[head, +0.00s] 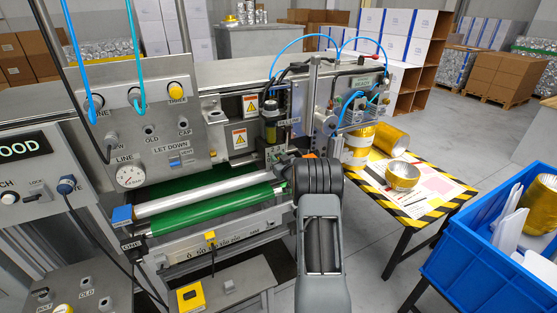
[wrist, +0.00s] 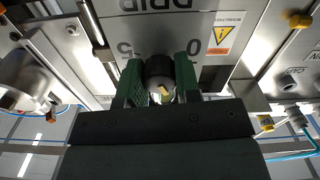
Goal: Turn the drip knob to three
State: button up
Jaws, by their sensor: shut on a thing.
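In the wrist view the round dark drip knob (wrist: 159,66) sits on a grey panel marked DRIP, with the lettering upside down. A small yellowish mark shows on its near face. Dial figures, including a 0 and what looks like a 5, show on either side; others are hidden, and I cannot tell which figure the knob points to. My gripper (wrist: 160,74) is shut on the knob, with one green finger pad on each side. In the head view my dark wrist hides the knob and the fingers, in front of the machine, right of the green belt (head: 218,210).
A warning label (wrist: 226,32) lies beside the dial. A shiny metal cylinder (wrist: 30,78) is at the left of the wrist view. In the head view, a striped table (head: 440,203) with cans and a blue crate (head: 462,262) stand at the right.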

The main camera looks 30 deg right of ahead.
jog(key=shift+c, duration=0.4)
jog(key=shift+m, duration=0.3)
jog(key=m+b, duration=0.1)
jog(key=m, duration=0.1)
jog(key=shift+f+m+b, duration=0.1)
jog(key=shift+m+b, duration=0.2)
jog(key=shift+b, duration=0.05)
jog(key=m, duration=0.5)
jog(key=shift+m, duration=0.4)
jog(key=o, duration=0.9)
